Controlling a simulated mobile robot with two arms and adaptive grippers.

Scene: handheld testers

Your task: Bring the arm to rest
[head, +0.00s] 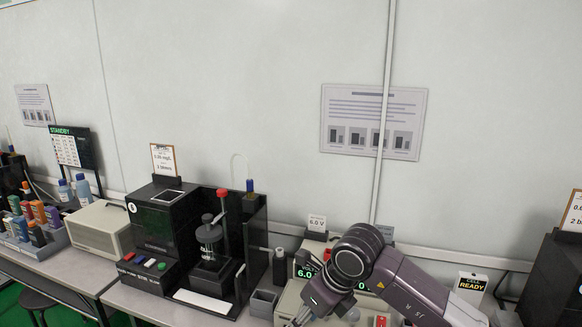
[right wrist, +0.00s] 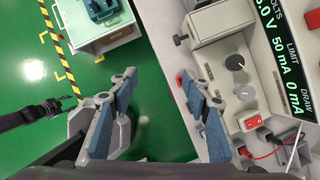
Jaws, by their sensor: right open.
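My right arm reaches in from the lower right of the head view, and its gripper (head: 298,320) is at the bottom edge, partly cut off, in front of the bench power supply. In the right wrist view the right gripper (right wrist: 160,80) is open, with blue-grey pads wide apart and nothing between them. Its right finger overlaps the edge of the supply's panel (right wrist: 228,92); I cannot tell whether they touch. A dark arm end, apparently my left gripper (right wrist: 62,104), shows at the left over the green floor; its fingers are too small to read.
A black tester (head: 160,226) stands left of the supply, with a small grey bin (head: 263,303) between them. A beige box (head: 97,228) and bottle rack (head: 55,240) are further left. Green floor (right wrist: 165,125) shows between the fingers.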

